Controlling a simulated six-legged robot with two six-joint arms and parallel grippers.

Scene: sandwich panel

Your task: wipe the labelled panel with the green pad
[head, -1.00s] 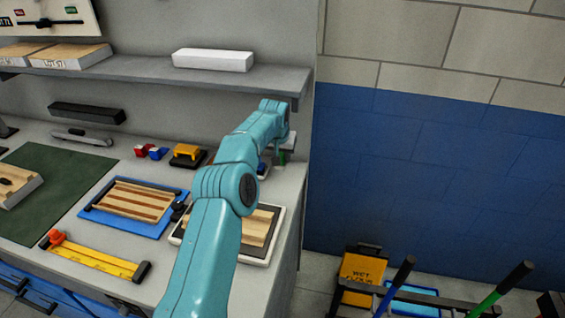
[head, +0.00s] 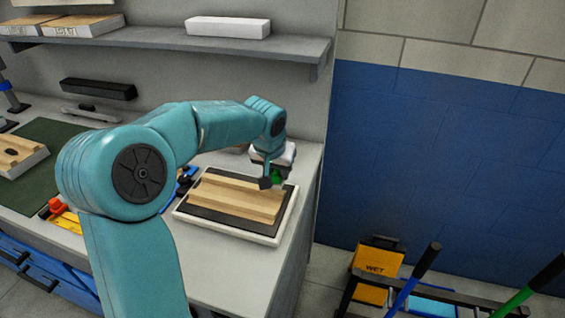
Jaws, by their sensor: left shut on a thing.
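A light wooden panel with raised strips (head: 235,200) lies on a dark mat in a white-rimmed tray (head: 225,231) at the bench's right end. I cannot read a label on it. My left gripper (head: 272,181) points down over the panel's far right corner, shut on a small green pad (head: 278,178). The gripper hides most of the pad, and I cannot tell whether the pad touches the panel. My right gripper is not in view.
A grey shelf (head: 180,46) with a white box (head: 228,27) runs above the bench. A yellow tool (head: 66,221) and a blue tray edge are partly behind my arm. A yellow sign (head: 376,258) and coloured handles stand off the bench's right side.

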